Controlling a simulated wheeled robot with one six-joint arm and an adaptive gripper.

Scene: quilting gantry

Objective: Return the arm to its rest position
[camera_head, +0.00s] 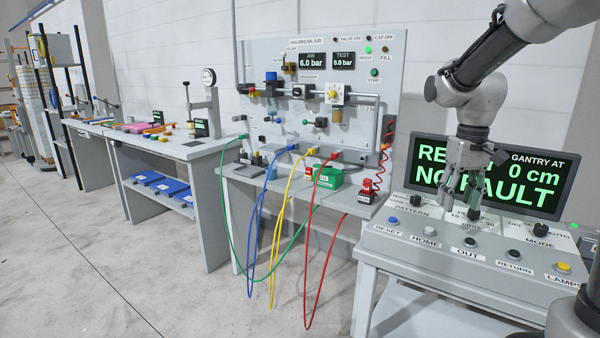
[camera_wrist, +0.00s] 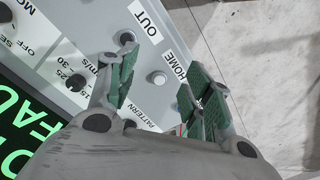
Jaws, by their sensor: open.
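My gripper (camera_head: 466,196) hangs at the end of my arm, pointing down over the grey control console (camera_head: 463,265) on the right. In the wrist view its two green-padded fingers (camera_wrist: 160,85) stand apart with nothing between them. The white HOME button (camera_wrist: 157,78) shows between the fingers in that view, and the black OUT button (camera_wrist: 127,38) lies beyond. I cannot tell how far the fingertips are above the console.
A screen (camera_head: 490,175) behind my gripper reads "GANTRY AT 0 cm" and "NO FAULT", partly hidden by it. An air panel (camera_head: 320,100) with hanging coloured hoses (camera_head: 255,240) stands left of the console. A workbench (camera_head: 150,145) stands farther left. The front-left floor is clear.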

